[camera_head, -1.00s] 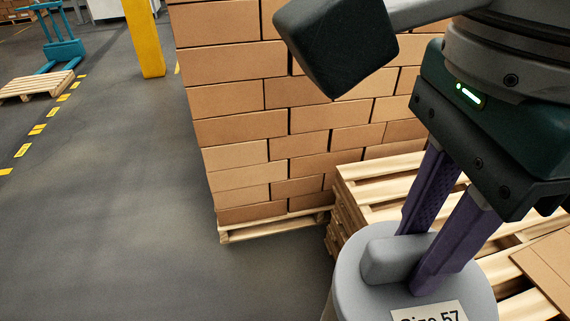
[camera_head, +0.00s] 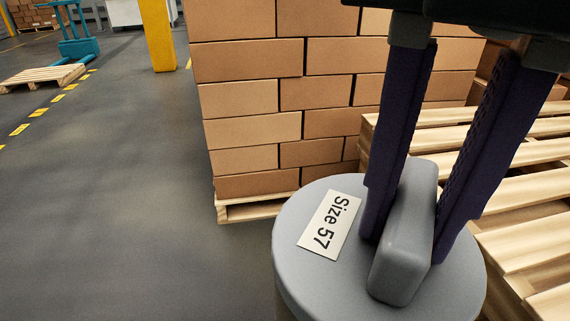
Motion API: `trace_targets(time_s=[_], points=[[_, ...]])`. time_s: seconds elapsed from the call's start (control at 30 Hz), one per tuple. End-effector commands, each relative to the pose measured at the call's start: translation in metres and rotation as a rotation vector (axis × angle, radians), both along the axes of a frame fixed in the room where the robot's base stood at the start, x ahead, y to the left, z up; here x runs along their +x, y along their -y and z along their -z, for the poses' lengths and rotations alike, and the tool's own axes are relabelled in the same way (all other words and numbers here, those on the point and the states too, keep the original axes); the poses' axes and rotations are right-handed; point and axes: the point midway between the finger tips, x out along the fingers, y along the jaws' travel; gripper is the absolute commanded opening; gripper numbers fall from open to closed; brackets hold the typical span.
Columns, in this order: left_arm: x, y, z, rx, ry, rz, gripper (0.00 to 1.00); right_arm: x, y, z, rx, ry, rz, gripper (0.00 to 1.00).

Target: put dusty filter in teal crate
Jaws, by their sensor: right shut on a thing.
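My right gripper (camera_head: 408,240) reaches down from the top right with two purple fingers. It is shut on the raised grey handle of the filter (camera_head: 310,270), a grey round cylinder with a flat top. A white label reading "Size 57" lies on its top, left of the handle. No teal crate is in view. My left gripper is not in view.
A tall stack of brown cartons (camera_head: 250,98) stands on a pallet behind the filter. Stacked wooden pallets (camera_head: 530,215) are at the right. The grey floor (camera_head: 110,210) is clear on the left, with a yellow post (camera_head: 157,35) and a teal pallet jack (camera_head: 78,45) farther back.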

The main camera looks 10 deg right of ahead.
Motion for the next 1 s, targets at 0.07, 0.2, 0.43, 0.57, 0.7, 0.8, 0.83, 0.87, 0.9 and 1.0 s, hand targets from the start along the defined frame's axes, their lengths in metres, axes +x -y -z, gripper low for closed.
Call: trace_targets(time_s=[0.07, 0.2, 0.43, 0.57, 0.7, 0.8, 0.83, 0.87, 0.9, 1.0], points=[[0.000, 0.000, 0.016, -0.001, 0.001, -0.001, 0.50, 0.001, -0.001, 0.014, 0.000, 0.003, 0.061, 0.00], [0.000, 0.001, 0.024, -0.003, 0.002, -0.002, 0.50, 0.000, -0.001, 0.026, 0.000, -0.001, 0.112, 0.00], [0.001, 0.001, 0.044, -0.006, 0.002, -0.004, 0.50, -0.001, 0.000, 0.089, -0.003, -0.005, 0.118, 0.00], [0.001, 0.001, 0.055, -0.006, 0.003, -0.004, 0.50, -0.001, -0.001, 0.125, -0.002, -0.004, 0.116, 0.00], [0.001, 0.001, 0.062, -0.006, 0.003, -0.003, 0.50, 0.000, -0.001, 0.149, 0.000, 0.000, 0.115, 0.00], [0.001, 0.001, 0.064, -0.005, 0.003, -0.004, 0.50, 0.000, -0.001, 0.156, 0.000, 0.000, 0.114, 0.00], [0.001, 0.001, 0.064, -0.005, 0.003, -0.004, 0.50, 0.000, -0.001, 0.158, 0.000, 0.000, 0.114, 0.00], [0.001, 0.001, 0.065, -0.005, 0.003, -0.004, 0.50, 0.000, -0.001, 0.161, -0.001, 0.001, 0.114, 0.00], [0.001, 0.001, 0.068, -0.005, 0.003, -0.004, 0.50, 0.000, -0.001, 0.167, -0.001, -0.001, 0.114, 0.00], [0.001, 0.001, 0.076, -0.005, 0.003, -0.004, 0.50, 0.000, -0.001, 0.187, -0.002, -0.002, 0.114, 0.00]])
